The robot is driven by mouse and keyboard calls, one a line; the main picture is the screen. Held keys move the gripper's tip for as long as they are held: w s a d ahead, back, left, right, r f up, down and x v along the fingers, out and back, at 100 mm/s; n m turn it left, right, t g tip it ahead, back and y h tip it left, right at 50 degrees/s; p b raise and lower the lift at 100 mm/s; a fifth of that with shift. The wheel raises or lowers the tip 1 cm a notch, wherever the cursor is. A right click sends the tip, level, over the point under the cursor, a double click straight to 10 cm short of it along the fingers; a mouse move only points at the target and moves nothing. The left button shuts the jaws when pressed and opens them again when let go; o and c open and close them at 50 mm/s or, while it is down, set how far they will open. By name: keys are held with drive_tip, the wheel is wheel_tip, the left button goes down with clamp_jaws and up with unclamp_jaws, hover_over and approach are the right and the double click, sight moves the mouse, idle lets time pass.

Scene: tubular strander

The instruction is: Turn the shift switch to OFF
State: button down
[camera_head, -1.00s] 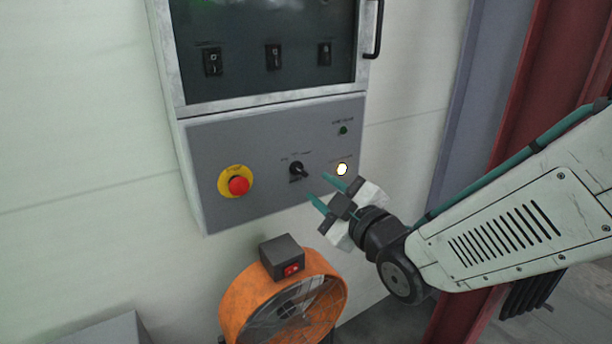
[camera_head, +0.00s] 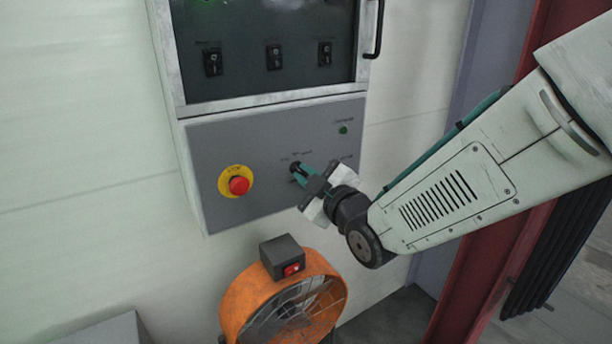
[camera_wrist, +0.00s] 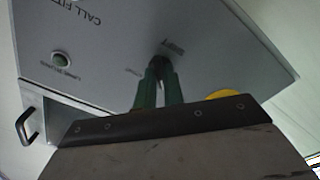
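The shift switch (camera_head: 295,168) is a small black rotary knob on the lower grey panel, mostly hidden by my fingers in the head view. In the wrist view, the dark knob (camera_wrist: 159,61) shows at the fingertips. My gripper (camera_head: 299,174) has its two green fingers at the knob, one on each side. In the wrist view the fingers (camera_wrist: 158,72) are close together with the knob between their tips, and they look shut on it.
A red emergency button on a yellow ring (camera_head: 238,185) is left of the switch. A green lamp (camera_head: 343,130) is above right. Black rocker switches (camera_head: 274,57) sit in the upper cabinet. An orange fan (camera_head: 283,300) stands just below the panel.

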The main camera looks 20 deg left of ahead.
drive_tip(key=shift+m, duration=0.3)
drive_tip(key=m, duration=0.4)
drive_tip(key=shift+m, duration=2.1)
drive_tip(key=c, duration=1.5)
unclamp_jaws()
